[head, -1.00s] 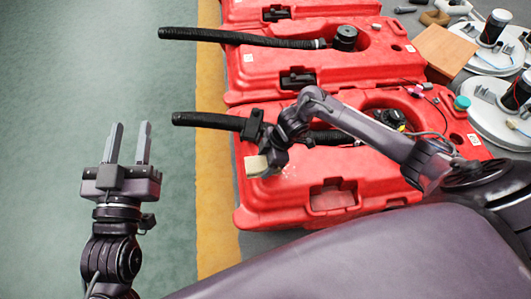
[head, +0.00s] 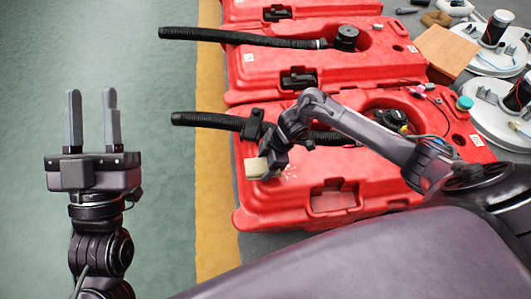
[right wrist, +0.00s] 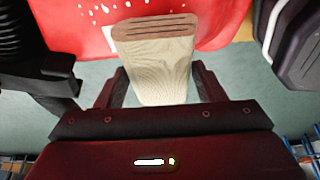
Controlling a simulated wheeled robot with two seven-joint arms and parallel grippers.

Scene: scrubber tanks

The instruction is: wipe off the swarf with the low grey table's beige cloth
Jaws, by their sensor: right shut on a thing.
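My right gripper (head: 266,158) is shut on the beige cloth (head: 256,168), a folded, block-like pad, at the left end of the nearest red tank (head: 275,208). The cloth (right wrist: 158,70) stands out between both fingers in the right wrist view, with its far end near the red surface. I cannot tell whether it touches the tank. Pale specks of swarf (head: 289,172) lie on the tank just right of the cloth. They also show as white flecks (right wrist: 122,8) in the right wrist view. My left gripper (head: 92,98) is open and empty over the green floor.
A black hose (head: 207,121) lies across the nearest tank, close to my right gripper. More red tanks (head: 270,68) stand behind. White plates (head: 492,122), dark cans and a wooden board (head: 446,50) are at the right. The green floor (head: 150,220) at the left is clear.

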